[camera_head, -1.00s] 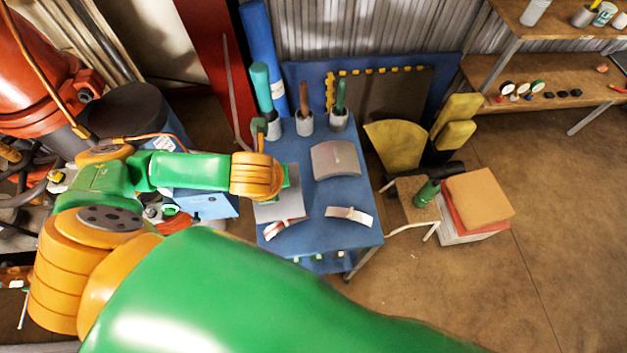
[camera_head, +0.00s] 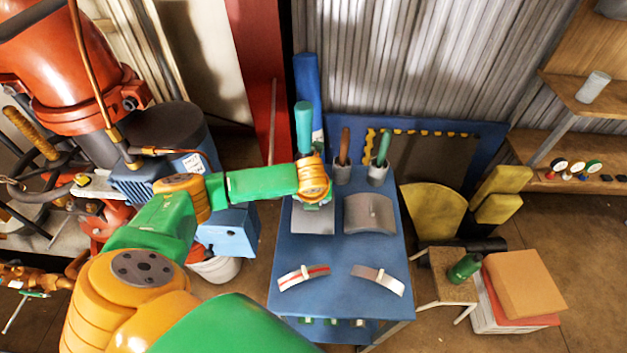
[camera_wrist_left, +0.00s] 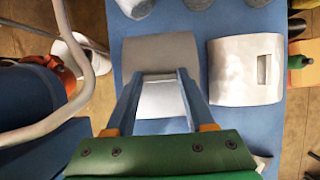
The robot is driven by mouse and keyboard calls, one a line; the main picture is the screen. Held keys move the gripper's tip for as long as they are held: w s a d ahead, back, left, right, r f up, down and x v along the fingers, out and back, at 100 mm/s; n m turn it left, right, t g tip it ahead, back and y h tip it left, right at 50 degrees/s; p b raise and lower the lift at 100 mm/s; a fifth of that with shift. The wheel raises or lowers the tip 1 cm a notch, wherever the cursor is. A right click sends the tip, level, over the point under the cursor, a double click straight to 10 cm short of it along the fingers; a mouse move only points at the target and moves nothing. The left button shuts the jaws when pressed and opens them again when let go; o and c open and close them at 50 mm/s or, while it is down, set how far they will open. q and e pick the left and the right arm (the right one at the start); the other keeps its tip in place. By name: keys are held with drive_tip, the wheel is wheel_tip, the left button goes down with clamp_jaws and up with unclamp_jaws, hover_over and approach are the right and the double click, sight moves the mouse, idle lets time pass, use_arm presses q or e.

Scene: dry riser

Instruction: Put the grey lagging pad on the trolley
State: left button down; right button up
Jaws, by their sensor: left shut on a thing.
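The grey lagging pad (camera_head: 313,220) is below my left gripper (camera_head: 314,200) at the back left of the blue trolley (camera_head: 335,252). In the left wrist view the gripper (camera_wrist_left: 163,77) is shut on the pad (camera_wrist_left: 150,50), whose shaded part and bright part both show around the fingers. The pad lies over or on the trolley top; I cannot tell whether it touches. A second, curved grey pad (camera_head: 369,214) lies on the trolley just to its right, and it shows pale in the left wrist view (camera_wrist_left: 245,70). My right gripper is out of view.
Two curved strips (camera_head: 303,276) (camera_head: 379,280) lie on the trolley's front half. Cups with handled tools (camera_head: 378,172) stand along its back edge. A blue box (camera_head: 228,232) and white bucket (camera_head: 215,268) are to the left. A stool (camera_head: 450,278) and boxes (camera_head: 524,287) are to the right.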

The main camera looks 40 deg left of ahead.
use_arm(q)
drive_tip(key=shift+f, duration=0.65)
drive_tip(key=shift+c, duration=1.3)
unclamp_jaws()
drive_tip(key=shift+s+r, duration=0.1)
drive_tip(key=p+v, duration=0.1)
drive_tip(key=v, duration=1)
drive_tip(key=shift+s+r, duration=0.2)
drive_tip(key=shift+r, duration=0.15)
drive_tip(key=shift+d, duration=0.1)
